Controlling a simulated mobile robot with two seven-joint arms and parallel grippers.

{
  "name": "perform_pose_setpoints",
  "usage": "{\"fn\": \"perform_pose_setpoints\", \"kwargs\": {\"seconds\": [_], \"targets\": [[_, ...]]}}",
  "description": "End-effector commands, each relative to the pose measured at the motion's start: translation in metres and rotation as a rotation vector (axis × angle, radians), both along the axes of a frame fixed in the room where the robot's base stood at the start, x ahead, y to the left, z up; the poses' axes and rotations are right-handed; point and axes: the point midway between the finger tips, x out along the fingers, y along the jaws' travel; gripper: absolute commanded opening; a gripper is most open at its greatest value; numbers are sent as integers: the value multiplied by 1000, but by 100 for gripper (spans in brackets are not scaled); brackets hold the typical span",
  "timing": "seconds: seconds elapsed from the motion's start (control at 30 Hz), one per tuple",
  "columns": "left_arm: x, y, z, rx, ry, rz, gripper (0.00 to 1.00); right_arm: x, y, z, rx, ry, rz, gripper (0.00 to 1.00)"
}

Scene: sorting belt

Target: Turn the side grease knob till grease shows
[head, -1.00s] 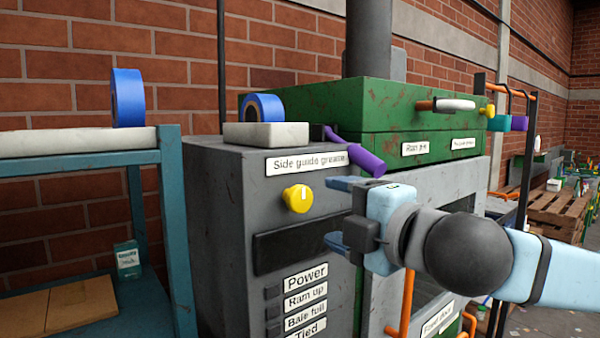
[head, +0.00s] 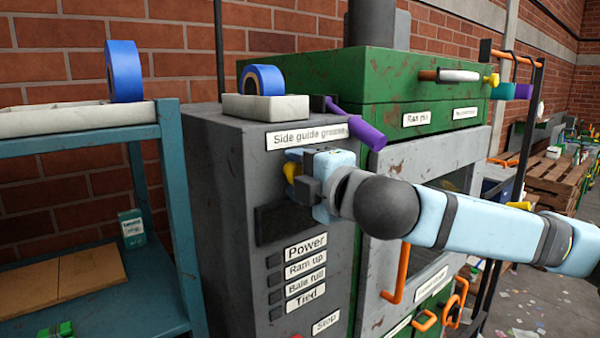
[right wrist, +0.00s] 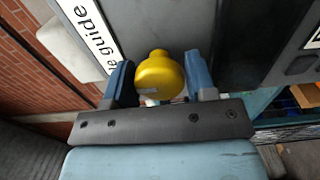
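The yellow side grease knob (head: 290,172) sits on the grey panel, below the "Side guide grease" label (head: 307,135). My right gripper (head: 292,173) is at the knob, which it partly covers in the head view. In the right wrist view the knob (right wrist: 159,76) lies between the two blue fingers (right wrist: 160,82), which appear to touch it on both sides. A small grey mark shows on the knob. No grease is visible around it. My left gripper is not in view.
A purple handle (head: 364,133) juts out just above my right gripper. A white tray (head: 266,107) with blue tape (head: 262,80) sits on the cabinet top. Buttons with labels such as Power (head: 306,248) lie below. A teal shelf (head: 172,200) stands at left.

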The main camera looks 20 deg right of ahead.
Motion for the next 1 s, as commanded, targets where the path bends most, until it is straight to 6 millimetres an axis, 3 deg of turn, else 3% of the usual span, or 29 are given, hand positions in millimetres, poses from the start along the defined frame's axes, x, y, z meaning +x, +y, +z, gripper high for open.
{"fn": "perform_pose_setpoints", "kwargs": {"seconds": [0.03, 0.1, 0.13, 0.57, 1.0], "targets": [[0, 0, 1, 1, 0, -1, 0, 0, 0, 0, 0, 0, 0, 40], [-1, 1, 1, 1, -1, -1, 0, 0, 0, 0, 0, 0, 0, 24], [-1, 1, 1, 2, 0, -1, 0, 0, 0, 0, 0, 0, 0, 23], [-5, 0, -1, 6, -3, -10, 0, 0, 0, -2, 85, 34, 2, 23], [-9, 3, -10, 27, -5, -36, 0, 0, 1, -3, 435, 161, 2, 23]]}}
